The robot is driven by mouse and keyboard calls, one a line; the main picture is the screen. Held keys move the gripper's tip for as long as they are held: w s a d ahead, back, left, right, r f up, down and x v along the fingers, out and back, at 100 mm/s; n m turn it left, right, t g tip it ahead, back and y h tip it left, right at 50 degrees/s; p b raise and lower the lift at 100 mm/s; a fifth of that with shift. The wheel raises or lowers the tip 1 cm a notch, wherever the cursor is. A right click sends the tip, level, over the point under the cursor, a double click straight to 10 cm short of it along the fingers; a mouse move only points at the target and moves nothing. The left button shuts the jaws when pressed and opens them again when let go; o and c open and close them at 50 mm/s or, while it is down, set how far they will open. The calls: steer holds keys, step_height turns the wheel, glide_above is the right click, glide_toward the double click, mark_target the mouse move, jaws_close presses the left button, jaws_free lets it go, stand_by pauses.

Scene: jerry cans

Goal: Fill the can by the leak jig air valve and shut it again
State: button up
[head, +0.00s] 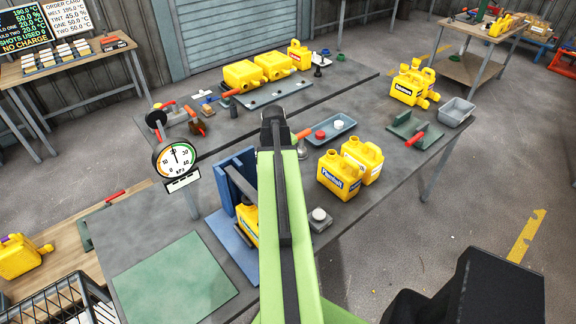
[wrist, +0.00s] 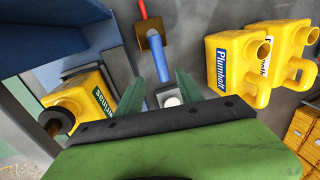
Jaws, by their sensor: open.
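The leak jig (head: 230,185) is a blue stand on the near bench. A yellow can (head: 245,226) stands in it, partly hidden by my arm; in the wrist view the can (wrist: 85,100) has a dark round plug with an orange-brown centre near its mouth. The valve (wrist: 150,42) is a brass block with a blue bar towards me and a red bar away from me. The dial gauge (head: 175,157) has its needle almost straight up. My gripper (wrist: 160,92) is open and empty, its green fingers below the blue bar in the picture. The head view shows its dark end (head: 273,125).
Two yellow cans (head: 340,175) stand right of my arm. A grey block with a white button (head: 319,216) sits beside the jig; the button shows between my fingers in the wrist view (wrist: 172,101). A blue-grey tray (head: 345,124) lies behind. A green mat (head: 175,275) is clear.

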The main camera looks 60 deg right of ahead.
step_height(320, 180, up, 8)
steer(key=a+p, duration=0.1)
steer(key=p, duration=0.5)
steer(key=shift+w+a, duration=0.2)
steer(key=shift+w, duration=0.15)
steer(key=shift+f, duration=0.1)
